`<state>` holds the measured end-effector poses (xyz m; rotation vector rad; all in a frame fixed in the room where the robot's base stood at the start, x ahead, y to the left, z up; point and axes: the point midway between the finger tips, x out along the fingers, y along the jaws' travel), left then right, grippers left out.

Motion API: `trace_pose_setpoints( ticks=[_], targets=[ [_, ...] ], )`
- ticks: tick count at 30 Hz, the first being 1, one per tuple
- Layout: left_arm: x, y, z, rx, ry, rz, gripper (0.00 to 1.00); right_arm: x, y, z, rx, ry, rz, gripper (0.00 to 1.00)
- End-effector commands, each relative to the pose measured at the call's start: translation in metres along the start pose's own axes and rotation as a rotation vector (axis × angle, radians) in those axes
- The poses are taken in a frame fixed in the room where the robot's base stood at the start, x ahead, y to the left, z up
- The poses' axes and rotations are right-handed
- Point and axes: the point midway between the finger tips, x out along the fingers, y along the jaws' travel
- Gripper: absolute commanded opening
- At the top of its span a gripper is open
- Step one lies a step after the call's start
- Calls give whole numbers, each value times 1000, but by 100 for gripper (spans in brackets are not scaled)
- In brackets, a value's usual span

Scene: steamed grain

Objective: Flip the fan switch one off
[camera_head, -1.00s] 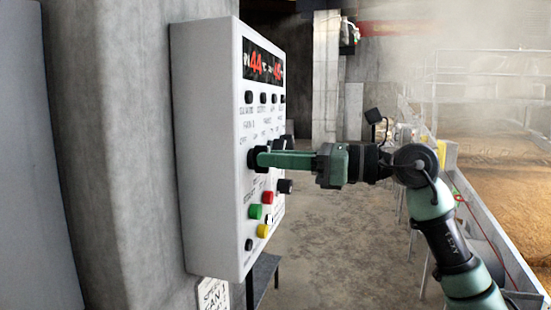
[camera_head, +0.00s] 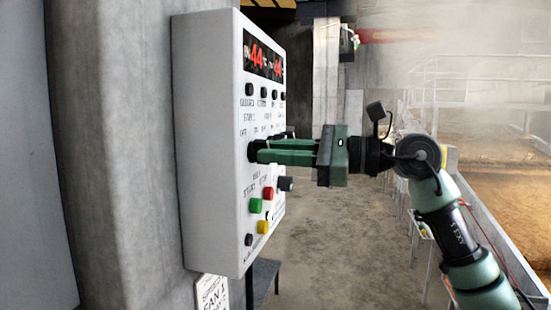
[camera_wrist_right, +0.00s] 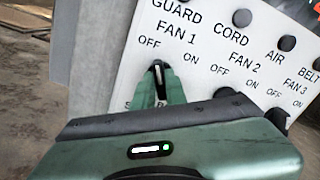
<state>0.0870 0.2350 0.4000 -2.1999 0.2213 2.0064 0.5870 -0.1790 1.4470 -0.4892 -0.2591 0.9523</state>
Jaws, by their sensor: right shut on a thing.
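The grey control box (camera_head: 208,140) hangs on a concrete pillar at the left in the head view. The fan 1 switch (camera_wrist_right: 157,70) is a black knob with a pale mark, below the FAN 1, OFF and ON lettering in the right wrist view. In the head view the switch (camera_head: 252,151) is partly hidden by my fingers. My right gripper (camera_head: 257,151) is shut on this switch, its two green fingers on either side of it. Which setting the knob's mark points to is hard to tell. My left gripper is not in view.
Green (camera_head: 256,205), red (camera_head: 268,193) and yellow (camera_head: 263,227) buttons sit below the switch row. Another black knob (camera_head: 286,184) juts out close under my fingers. A metal-walled grain bed (camera_head: 510,200) runs along the right.

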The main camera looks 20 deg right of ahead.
Motion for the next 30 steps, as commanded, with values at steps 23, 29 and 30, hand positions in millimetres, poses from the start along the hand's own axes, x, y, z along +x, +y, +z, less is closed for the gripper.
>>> trace_pose_setpoints(
  ticks=[23,29,30],
  targets=[
    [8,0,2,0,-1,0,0,0,0,1,-183,-1,0,0],
    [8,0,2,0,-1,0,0,0,1,0,-183,-1,0,35],
    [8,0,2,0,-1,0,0,0,1,1,-183,-1,0,35]
  ],
)
